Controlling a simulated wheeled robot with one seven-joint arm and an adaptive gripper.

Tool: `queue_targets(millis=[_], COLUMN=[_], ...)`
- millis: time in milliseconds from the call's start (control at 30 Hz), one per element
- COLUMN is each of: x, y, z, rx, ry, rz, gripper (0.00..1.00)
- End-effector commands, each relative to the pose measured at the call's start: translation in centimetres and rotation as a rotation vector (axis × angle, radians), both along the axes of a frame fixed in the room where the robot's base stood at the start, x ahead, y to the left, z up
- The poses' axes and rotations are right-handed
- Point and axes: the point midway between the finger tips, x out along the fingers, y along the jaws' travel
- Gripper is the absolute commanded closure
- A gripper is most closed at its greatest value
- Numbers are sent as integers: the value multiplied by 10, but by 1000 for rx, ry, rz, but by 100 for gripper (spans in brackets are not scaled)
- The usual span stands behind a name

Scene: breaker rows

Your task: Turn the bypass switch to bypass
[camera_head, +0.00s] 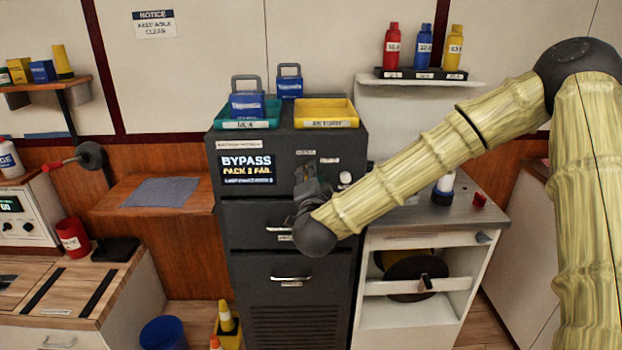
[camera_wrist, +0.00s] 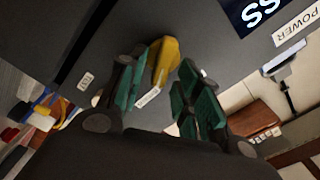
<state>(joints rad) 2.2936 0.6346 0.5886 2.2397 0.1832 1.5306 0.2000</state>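The bypass switch appears to be the yellow handle (camera_wrist: 165,60) on the dark cabinet front in the wrist view, with a small white label (camera_wrist: 149,96) beside it. In the head view it is hidden behind my gripper (camera_head: 312,192), which is at the upper front of the dark cabinet (camera_head: 290,240). In the wrist view my gripper (camera_wrist: 162,78) is open, its green-padded fingers on either side of the yellow handle. I see gaps there; light contact cannot be told. The cabinet's display (camera_head: 248,169) reads "BYPASS" and "PACK 2", with smaller words.
A white round knob (camera_head: 346,178) sits right of my gripper. A drawer handle (camera_head: 291,279) sticks out below. A green tray (camera_head: 249,116) and a yellow tray (camera_head: 326,114) stand on top. A grey counter (camera_head: 440,210) adjoins on the right.

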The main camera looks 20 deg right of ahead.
Motion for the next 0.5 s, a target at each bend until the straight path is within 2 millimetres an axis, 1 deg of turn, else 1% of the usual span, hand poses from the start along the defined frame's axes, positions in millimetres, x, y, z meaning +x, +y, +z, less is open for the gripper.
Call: queue_targets(millis=[333, 433, 500], x=[-3, -11, -20], y=[1, 4, 7], z=[-1, -1, -1], rx=[0, -1, -1], ry=[3, 3, 3], rz=[2, 2, 3], gripper=[64, 64, 64])
